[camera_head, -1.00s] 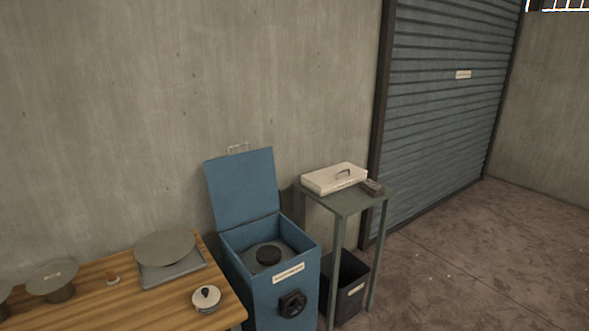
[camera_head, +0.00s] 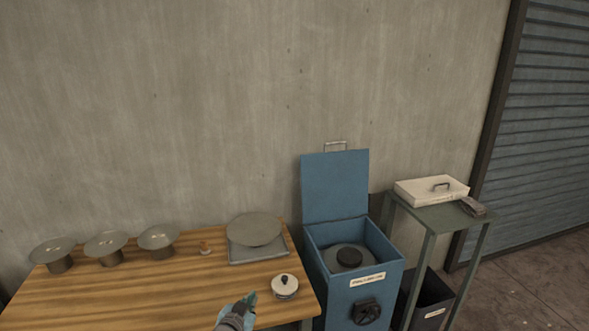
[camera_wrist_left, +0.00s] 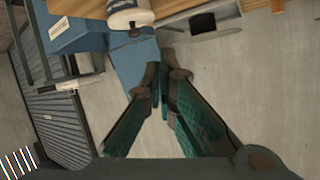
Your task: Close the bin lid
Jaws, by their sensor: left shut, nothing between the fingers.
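The blue bin (camera_head: 385,270) stands on the floor right of the wooden table. Its lid (camera_head: 335,185) is open, standing upright at the back against the wall side, with a metal handle (camera_head: 335,146) on its top edge. A round dark part (camera_head: 349,257) shows inside the bin. In the left wrist view the blue bin (camera_wrist_left: 85,38) shows at the upper left, tilted. My left gripper (camera_head: 248,299) is at the bottom of the head view, over the table's front, left of the bin and apart from it. Its fingers (camera_wrist_left: 160,90) are shut and empty. My right gripper is out of view.
The wooden table (camera_head: 180,285) carries several metal discs on stands, a grey plate (camera_head: 254,229) on a tray, and a white lidded pot (camera_head: 285,287) near the gripper. A green side table (camera_head: 430,218) holds a white box (camera_head: 431,190), with a dark crate (camera_head: 432,305) below.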

